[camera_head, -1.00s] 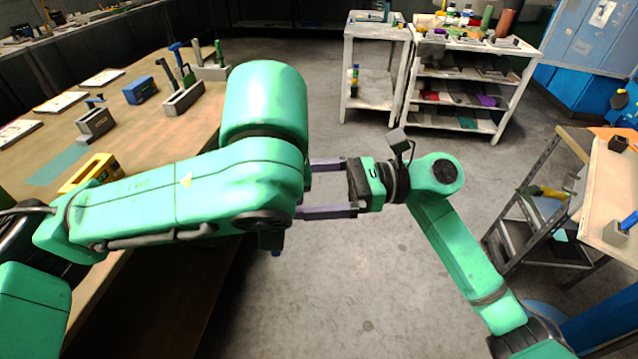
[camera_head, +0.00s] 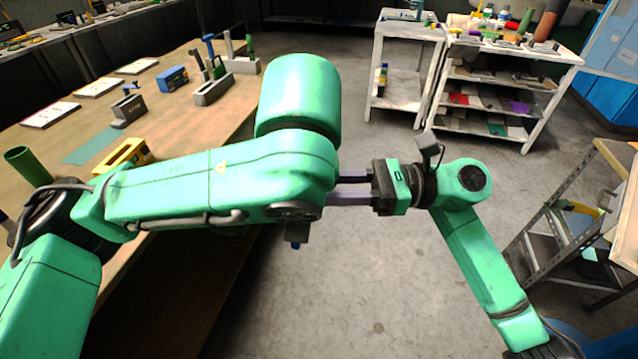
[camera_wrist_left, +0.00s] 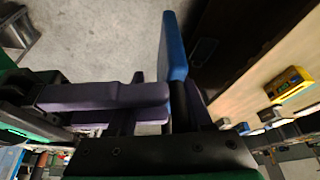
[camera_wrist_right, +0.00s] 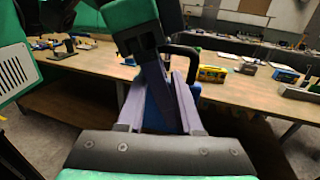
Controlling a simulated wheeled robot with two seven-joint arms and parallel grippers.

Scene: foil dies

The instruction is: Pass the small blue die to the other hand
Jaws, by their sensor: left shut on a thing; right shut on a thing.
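The small blue die shows in the left wrist view (camera_wrist_left: 172,48) as a flat blue piece above a dark shank. It also shows between my right fingers in the right wrist view (camera_wrist_right: 158,108). A little blue tip (camera_head: 296,246) pokes out below my left wrist in the head view. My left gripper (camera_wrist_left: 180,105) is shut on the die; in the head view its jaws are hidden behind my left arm. My right gripper (camera_head: 338,187) comes in from the right, level, and is shut on the same die. Its purple fingers (camera_wrist_left: 110,96) cross close beside the left jaws.
A wooden table (camera_head: 190,130) on the left bears a yellow holder (camera_head: 122,154), a blue box (camera_head: 173,79), grey blocks (camera_head: 213,90) with upright handles, and papers. White shelf carts (camera_head: 500,90) stand at the back, a metal rack (camera_head: 560,235) at the right. The floor between is clear.

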